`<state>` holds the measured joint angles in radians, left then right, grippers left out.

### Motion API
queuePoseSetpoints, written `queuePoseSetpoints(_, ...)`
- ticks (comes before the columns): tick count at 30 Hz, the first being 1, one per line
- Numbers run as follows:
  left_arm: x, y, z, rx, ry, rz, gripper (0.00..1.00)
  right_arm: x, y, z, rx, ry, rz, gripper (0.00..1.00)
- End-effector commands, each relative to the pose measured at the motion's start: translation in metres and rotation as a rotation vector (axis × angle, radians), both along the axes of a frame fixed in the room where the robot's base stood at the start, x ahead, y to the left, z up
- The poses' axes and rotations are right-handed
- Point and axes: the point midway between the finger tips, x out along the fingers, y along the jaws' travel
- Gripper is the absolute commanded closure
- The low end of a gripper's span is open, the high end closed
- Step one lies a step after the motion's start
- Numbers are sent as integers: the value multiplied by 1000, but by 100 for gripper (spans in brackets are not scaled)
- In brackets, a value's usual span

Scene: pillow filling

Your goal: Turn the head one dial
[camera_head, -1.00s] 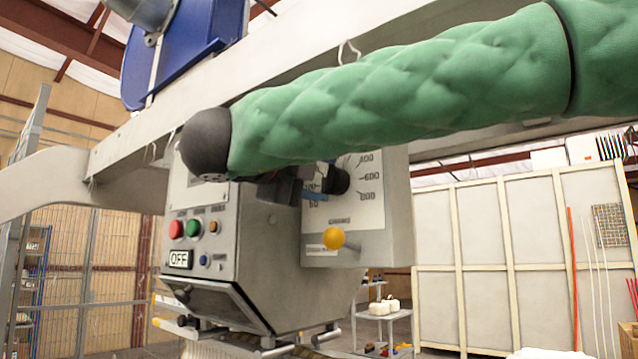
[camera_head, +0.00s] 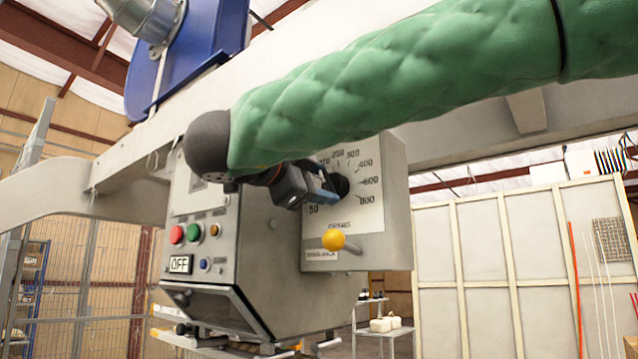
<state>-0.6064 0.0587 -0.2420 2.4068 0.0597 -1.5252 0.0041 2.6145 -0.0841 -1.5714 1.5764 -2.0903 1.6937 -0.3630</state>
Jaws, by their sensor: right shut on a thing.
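The head one dial is a black knob (camera_head: 341,185) on a white scale plate (camera_head: 371,213) with numbers around it, such as 50, 300, 400, 600 and 800. The plate is on the right box of the grey machine. My right gripper (camera_head: 326,189) is at the knob, shut on it, reaching in from the left below my green padded arm. The gripper covers the left part of the knob and some scale numbers. I cannot read the knob's pointer. My left gripper is not in view.
A yellow ball-ended lever (camera_head: 334,239) sticks out just below the dial. A grey beam (camera_head: 120,165) runs above the machine.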

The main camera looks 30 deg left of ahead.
Motion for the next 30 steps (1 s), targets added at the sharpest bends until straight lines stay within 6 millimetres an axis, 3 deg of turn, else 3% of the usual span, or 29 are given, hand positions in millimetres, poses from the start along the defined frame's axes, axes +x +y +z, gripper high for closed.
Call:
queuePoseSetpoints(22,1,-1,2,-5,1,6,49,0,1,-3,-86,9,1,76)
queuePoseSetpoints(23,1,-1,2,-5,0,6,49,0,1,-3,-86,9,1,47)
queuePoseSetpoints(25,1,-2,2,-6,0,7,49,0,1,-3,-85,8,1,33)
queuePoseSetpoints(30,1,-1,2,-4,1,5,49,0,0,-2,-84,8,0,31)
